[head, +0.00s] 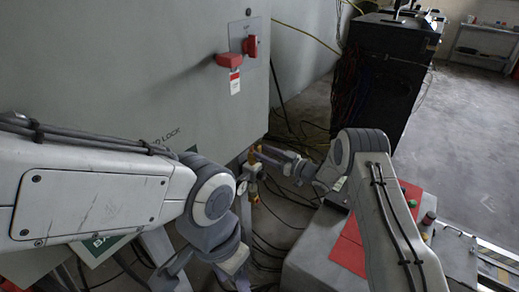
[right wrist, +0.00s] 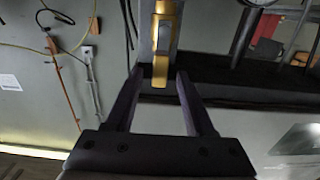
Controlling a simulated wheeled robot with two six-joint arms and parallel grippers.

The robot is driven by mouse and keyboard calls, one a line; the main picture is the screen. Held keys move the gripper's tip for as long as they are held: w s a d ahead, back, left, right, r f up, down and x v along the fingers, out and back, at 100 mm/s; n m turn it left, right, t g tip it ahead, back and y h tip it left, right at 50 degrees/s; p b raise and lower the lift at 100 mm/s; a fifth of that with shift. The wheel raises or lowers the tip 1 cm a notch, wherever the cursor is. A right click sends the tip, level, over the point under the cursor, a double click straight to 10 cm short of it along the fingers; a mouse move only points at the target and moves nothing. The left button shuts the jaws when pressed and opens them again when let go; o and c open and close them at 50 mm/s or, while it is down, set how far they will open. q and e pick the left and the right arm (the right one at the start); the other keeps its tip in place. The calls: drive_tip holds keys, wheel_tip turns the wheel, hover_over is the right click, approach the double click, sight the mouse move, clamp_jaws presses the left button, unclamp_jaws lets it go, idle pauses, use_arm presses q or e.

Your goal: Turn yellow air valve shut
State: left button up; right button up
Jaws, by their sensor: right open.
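The yellow valve handle (right wrist: 160,70) shows in the right wrist view, on a brass-coloured and grey valve body (right wrist: 165,22). The handle's lower end lies between the two fingers of my right gripper (right wrist: 155,77), with gaps visible on both sides. In the head view the valve (head: 251,174) is small, by the lower corner of the big grey cabinet, with my right gripper (head: 264,154) at it. Whether a finger touches it is unclear. My left gripper (head: 215,272) is at the bottom of the head view, partly hidden by its own wrist; its jaws are unclear.
The grey cabinet (head: 110,55) fills the left and carries a red switch with a hanging tag (head: 235,80). Loose cables (head: 285,222) lie on the floor below the valve. A grey and red console (head: 350,250) stands at the lower right. A dark rack (head: 385,80) stands behind.

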drive_tip(key=shift+x, duration=1.35)
clamp_jaws()
idle(0.4)
